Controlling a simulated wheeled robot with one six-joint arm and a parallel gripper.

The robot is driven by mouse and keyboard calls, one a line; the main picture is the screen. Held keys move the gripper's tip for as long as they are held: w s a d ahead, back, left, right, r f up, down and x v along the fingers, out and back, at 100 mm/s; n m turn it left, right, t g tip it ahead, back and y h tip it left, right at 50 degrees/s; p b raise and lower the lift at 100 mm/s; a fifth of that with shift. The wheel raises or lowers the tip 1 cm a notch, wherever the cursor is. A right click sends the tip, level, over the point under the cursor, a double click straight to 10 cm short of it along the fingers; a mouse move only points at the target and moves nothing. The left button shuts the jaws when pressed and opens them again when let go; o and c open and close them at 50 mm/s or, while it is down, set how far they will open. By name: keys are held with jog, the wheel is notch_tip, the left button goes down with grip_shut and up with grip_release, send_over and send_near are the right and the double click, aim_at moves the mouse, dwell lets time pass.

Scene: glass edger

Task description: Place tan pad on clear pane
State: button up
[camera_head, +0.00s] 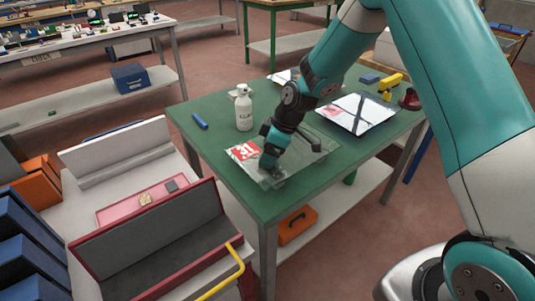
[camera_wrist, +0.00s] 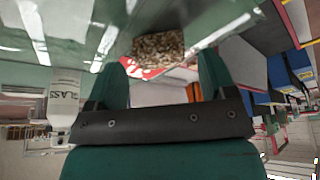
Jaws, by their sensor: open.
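The clear pane (camera_head: 305,151) lies flat on the green table (camera_head: 232,182), with a red and white label (camera_head: 242,151) at its left end. My gripper (camera_head: 268,167) points down at the pane's near left part. In the wrist view its fingers (camera_wrist: 163,66) are open and apart. A brown speckled, tan pad (camera_wrist: 160,45) shows just beyond the fingertips and appears to lie on the pane; in the head view my gripper hides it. Another tan pad (camera_head: 145,199) lies in the pink tray (camera_head: 115,212) at the left.
A white bottle (camera_head: 244,108) stands behind the pane, with a blue marker (camera_head: 200,121) to its left. A reflective pane (camera_head: 357,113) and a yellow tool (camera_head: 388,82) lie at the back right. A dark grey pad (camera_head: 172,186) is in the tray, behind a red-edged case (camera_head: 150,245).

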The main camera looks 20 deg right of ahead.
jog(key=b+v, duration=0.1)
jog(key=v, duration=0.9)
jog(key=s+a+r+m+g, duration=0.1)
jog(key=s+a+r, duration=0.25)
jog(key=s, duration=0.35)
jog(key=s+a+r+m, duration=0.2)
jog(key=s+a+r, duration=0.1)
jog(key=s+r, duration=0.3)
jog(key=s+a+m+g, duration=0.1)
jog(key=s+a+m, duration=0.1)
jog(key=s, duration=1.4)
jog(key=shift+r+m, duration=0.3)
